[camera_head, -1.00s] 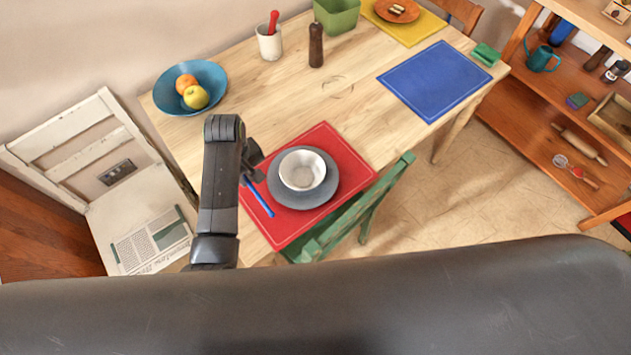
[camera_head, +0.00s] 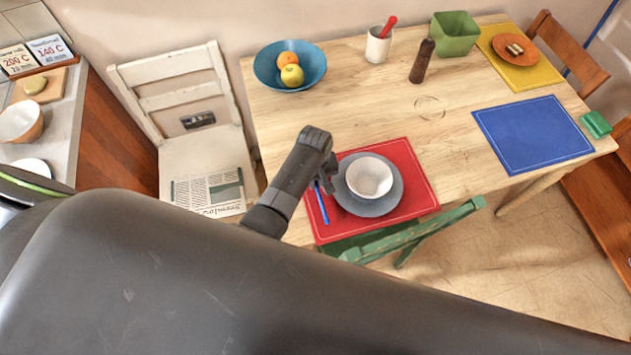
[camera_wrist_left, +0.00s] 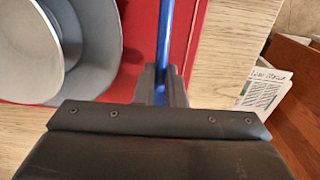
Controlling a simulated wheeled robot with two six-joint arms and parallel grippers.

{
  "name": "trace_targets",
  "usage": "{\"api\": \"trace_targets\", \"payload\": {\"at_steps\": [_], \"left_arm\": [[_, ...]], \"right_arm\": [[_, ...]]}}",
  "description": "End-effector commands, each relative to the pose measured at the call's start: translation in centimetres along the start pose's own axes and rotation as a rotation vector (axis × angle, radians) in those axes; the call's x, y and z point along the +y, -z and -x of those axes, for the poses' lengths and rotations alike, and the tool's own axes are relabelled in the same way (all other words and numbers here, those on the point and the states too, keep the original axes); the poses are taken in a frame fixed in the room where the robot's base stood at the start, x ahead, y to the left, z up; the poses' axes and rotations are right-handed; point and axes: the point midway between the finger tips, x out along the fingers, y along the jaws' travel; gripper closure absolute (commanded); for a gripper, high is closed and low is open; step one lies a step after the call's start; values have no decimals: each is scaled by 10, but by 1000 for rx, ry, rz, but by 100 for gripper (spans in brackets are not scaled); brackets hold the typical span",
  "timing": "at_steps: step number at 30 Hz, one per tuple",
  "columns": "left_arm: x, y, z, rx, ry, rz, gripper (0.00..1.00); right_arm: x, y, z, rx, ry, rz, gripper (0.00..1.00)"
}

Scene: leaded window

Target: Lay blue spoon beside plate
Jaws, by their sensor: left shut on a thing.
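The blue spoon (camera_head: 321,204) is at the left side of the grey plate (camera_head: 346,197), over the red placemat (camera_head: 421,194). A white bowl (camera_head: 369,178) sits on the plate. My left gripper (camera_head: 329,180) is shut on the spoon's handle. In the left wrist view the blue handle (camera_wrist_left: 166,40) runs up from between the fingers (camera_wrist_left: 161,88), apart from the plate's rim (camera_wrist_left: 112,45). The spoon's other end is hidden by the gripper. I cannot tell whether the spoon touches the mat. My right gripper is not in view.
A green chair (camera_head: 425,233) stands at the table's near edge. A white chair (camera_head: 195,150) with a newspaper (camera_head: 208,193) is to the left. The table's middle is clear.

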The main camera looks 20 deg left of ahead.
Motion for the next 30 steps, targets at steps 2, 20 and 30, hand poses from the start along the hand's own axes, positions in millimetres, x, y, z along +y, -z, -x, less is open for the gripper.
{"api": "trace_targets", "payload": {"at_steps": [2,20,30], "left_arm": [[0,0,-7,-1,1,0,100],[-1,0,-14,0,0,1,73],[0,0,-12,0,0,1,68]], "right_arm": [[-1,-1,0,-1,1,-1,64],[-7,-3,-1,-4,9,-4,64],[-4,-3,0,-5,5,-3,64]]}}
